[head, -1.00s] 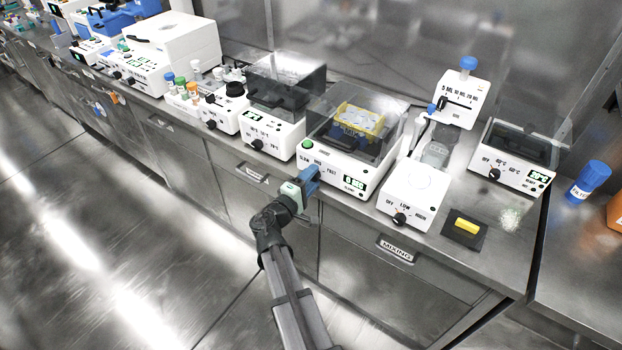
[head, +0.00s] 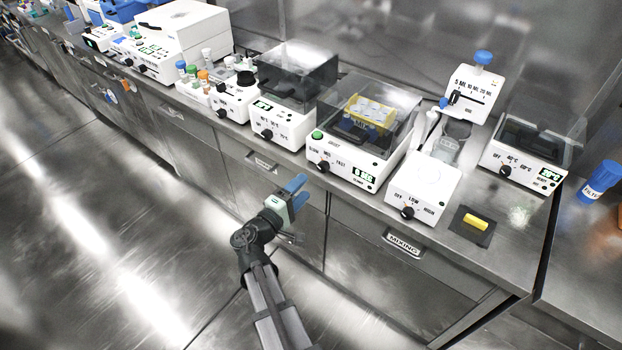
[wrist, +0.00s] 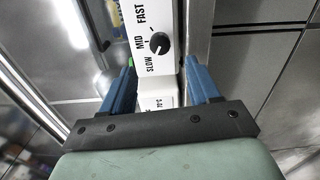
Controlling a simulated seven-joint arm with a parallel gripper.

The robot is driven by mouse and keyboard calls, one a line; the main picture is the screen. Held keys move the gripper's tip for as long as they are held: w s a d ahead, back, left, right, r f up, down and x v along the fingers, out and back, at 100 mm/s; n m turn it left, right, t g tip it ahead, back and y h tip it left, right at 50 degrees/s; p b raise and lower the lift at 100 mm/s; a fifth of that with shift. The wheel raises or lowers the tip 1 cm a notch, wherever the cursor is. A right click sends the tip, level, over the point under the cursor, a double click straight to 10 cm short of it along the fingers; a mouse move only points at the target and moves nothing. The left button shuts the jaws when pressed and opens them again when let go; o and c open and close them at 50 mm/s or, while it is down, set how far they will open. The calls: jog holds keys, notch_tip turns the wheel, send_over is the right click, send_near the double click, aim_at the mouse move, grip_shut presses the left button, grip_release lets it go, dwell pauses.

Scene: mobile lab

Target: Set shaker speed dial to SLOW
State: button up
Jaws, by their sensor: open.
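The shaker (head: 375,165) is a white box with a clear lid, a green button and a digital readout. Its black speed dial (head: 323,167) sits below the printed words SLOW, MID and FAST. In the wrist view the dial (wrist: 160,44) lies beyond the fingertips, near the middle between them. I cannot tell for sure which word its mark points to. My gripper (head: 298,191) is open and empty, in front of and below the shaker's front face, apart from the dial. Its two blue fingers also show spread in the wrist view (wrist: 161,76).
A white unit marked OFF, LOW, HIGH (head: 424,186) stands right of the shaker. A lidded white unit with a dial (head: 290,128) stands close on its left. A yellow piece (head: 475,222) lies on a dark pad. The space before the bench is free.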

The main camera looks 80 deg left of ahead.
jog(key=shift+v, duration=2.2)
